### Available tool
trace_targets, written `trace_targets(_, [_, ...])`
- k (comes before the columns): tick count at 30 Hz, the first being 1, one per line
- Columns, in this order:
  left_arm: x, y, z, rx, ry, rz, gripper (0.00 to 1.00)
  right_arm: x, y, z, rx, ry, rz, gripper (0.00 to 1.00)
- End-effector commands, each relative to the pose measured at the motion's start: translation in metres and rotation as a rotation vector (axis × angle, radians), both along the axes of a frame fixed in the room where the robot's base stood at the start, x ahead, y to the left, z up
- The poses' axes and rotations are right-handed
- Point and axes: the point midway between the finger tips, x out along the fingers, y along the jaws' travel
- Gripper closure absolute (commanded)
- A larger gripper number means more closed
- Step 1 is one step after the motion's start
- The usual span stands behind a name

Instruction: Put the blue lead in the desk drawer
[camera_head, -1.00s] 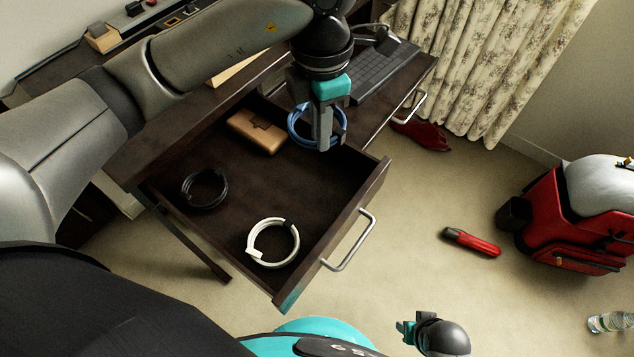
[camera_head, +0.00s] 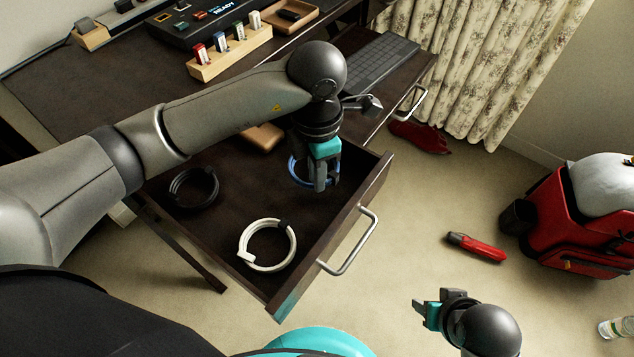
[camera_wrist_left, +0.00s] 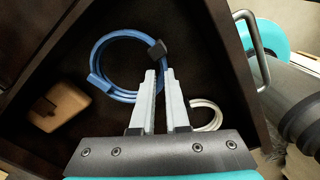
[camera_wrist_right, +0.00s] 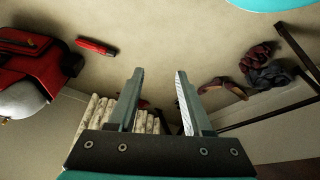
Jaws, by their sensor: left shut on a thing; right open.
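The desk drawer (camera_head: 337,232) is pulled open. My left gripper (camera_head: 321,189) reaches down into it near the right end and is shut on the blue lead (camera_head: 295,171). In the left wrist view the blue lead (camera_wrist_left: 98,84) is a coiled ring with a black clip, and the left fingertips (camera_wrist_left: 159,72) are close together at its clip side. The lead is low over the drawer floor; I cannot tell if it touches. My right gripper (camera_head: 420,303) is open and empty above the carpet, also in the right wrist view (camera_wrist_right: 160,73).
A white coiled lead (camera_head: 264,269), a black coiled lead (camera_head: 190,206) and a brown case (camera_head: 262,137) lie in the drawer. The desktop above holds a keyboard (camera_head: 372,70) and a wooden rack (camera_head: 232,58). A red suitcase (camera_head: 560,225) and red tool (camera_head: 478,246) are on the floor.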

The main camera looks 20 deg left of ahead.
Motion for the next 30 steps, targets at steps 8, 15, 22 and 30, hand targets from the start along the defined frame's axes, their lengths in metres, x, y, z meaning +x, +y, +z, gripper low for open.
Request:
trace_targets(8, [0.0, 0.0, -0.026, 0.0, 0.001, -0.001, 1.0, 0.001, 0.0, 0.02, 0.004, -0.029, -0.001, 0.5])
trace_targets(15, [0.0, 0.0, -0.025, 0.0, 0.0, -0.001, 1.0, 0.001, 0.0, 0.021, 0.004, -0.03, -0.001, 0.5])
trace_targets(22, [0.0, 0.0, -0.029, 0.001, 0.001, 0.0, 0.85, 0.002, 0.0, 0.027, 0.006, -0.042, -0.001, 0.5])
trace_targets(30, [0.0, 0.0, -0.028, 0.001, 0.001, 0.0, 0.57, 0.001, 0.0, 0.027, 0.005, -0.039, -0.002, 0.5])
